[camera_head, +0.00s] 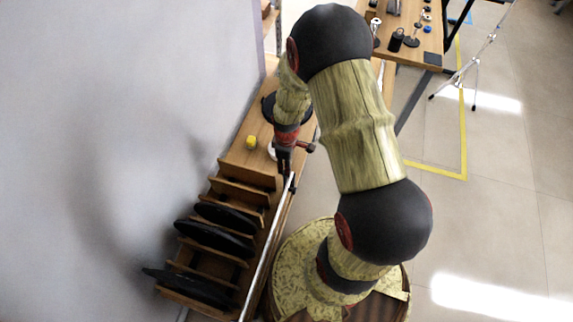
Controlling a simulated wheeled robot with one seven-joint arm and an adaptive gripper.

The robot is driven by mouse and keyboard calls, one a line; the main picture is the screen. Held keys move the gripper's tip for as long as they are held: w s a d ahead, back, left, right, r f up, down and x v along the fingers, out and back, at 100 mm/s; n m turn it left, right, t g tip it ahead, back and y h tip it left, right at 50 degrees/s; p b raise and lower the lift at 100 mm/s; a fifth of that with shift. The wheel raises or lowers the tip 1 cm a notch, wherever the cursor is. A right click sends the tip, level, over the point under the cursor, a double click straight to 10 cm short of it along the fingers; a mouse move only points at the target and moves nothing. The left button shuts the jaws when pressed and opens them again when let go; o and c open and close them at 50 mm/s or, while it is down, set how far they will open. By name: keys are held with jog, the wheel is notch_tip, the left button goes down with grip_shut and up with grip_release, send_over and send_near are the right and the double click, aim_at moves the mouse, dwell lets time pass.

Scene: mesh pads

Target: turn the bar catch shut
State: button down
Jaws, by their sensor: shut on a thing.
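The bar catch (265,253) is a long, thin, pale bar. It runs along the right edge of a wooden rack (238,187), from near my gripper down to the bottom of the picture. My gripper (285,172) is dark and points down at the bar's upper end, shut on the bar. The fingertips are small and partly merged with the dark parts around them, so the exact grip is hard to see. Whether the bar sits against the rack's edge along its whole length is not clear.
Several black discs (213,238) stand in the rack's slots. A small yellow object (251,142) lies on the wooden surface left of my gripper. A grey wall (90,130) bounds the left. A table (415,40) with small items and a tripod (475,65) stand at upper right.

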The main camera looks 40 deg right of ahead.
jog(key=m+p, duration=0.2)
jog(key=m, duration=0.2)
jog(key=shift+r+p, duration=0.1)
jog(key=shift+p, duration=0.2)
jog(key=m+p, duration=0.2)
jog(key=m, duration=0.2)
jog(key=shift+s+m, duration=0.15)
jog(key=shift+m, duration=0.15)
jog(key=m+p, duration=0.1)
jog(key=m, duration=0.3)
jog(key=shift+m+p, duration=0.3)
jog(key=shift+p, duration=0.05)
jog(key=m+p, duration=0.1)
jog(key=m, duration=0.3)
jog(key=shift+s+m, duration=0.1)
jog(key=shift+m, duration=0.2)
jog(key=c, duration=1.5)
grip_release()
